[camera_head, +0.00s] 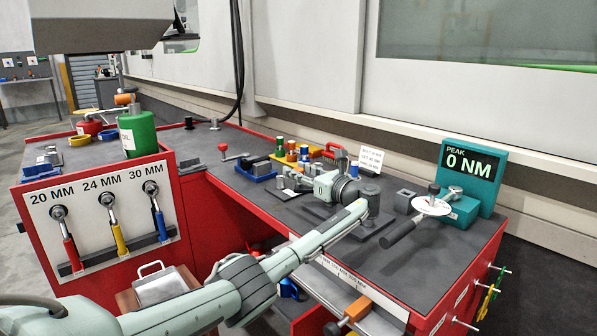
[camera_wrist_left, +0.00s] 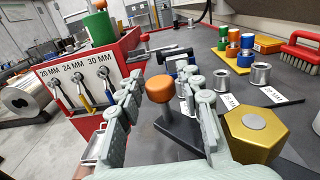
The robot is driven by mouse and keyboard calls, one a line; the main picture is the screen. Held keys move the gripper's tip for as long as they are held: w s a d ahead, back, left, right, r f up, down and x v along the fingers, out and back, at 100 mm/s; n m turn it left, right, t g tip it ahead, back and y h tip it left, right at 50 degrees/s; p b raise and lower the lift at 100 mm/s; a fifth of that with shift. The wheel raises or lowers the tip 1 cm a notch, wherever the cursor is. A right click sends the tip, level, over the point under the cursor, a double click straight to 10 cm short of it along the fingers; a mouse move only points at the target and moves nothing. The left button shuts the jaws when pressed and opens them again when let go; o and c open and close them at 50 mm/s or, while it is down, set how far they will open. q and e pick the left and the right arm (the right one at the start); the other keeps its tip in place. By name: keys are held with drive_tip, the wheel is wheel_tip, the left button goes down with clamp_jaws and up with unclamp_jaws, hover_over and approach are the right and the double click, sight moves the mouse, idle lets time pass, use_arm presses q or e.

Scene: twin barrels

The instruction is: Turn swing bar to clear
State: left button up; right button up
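My left gripper (camera_head: 297,182) is over the right-hand worktop in the head view, fingers pointing left. In the left wrist view its two fingers (camera_wrist_left: 160,112) are spread apart. An orange knob (camera_wrist_left: 160,88) shows in the gap between them, with a dark flat piece (camera_wrist_left: 180,132) below it; contact cannot be told. A lever with a red knob (camera_head: 224,148) stands left of the gripper in the head view. A bar with a dark handle (camera_head: 400,232) lies under a white dial (camera_head: 432,206) at the right. Which one is the swing bar is unclear. My right gripper is not in view.
A gold hexagonal block (camera_wrist_left: 256,132) is close right of the fingers. A blue tray (camera_head: 258,172) and a red brush (camera_head: 336,152) stand farther back. A teal torque display (camera_head: 468,170) reads 0 NM. Wrenches hang on a white panel (camera_head: 102,222) at left.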

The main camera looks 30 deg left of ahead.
use_arm(q)
wheel_tip(320, 180, up, 10)
idle(0.5)
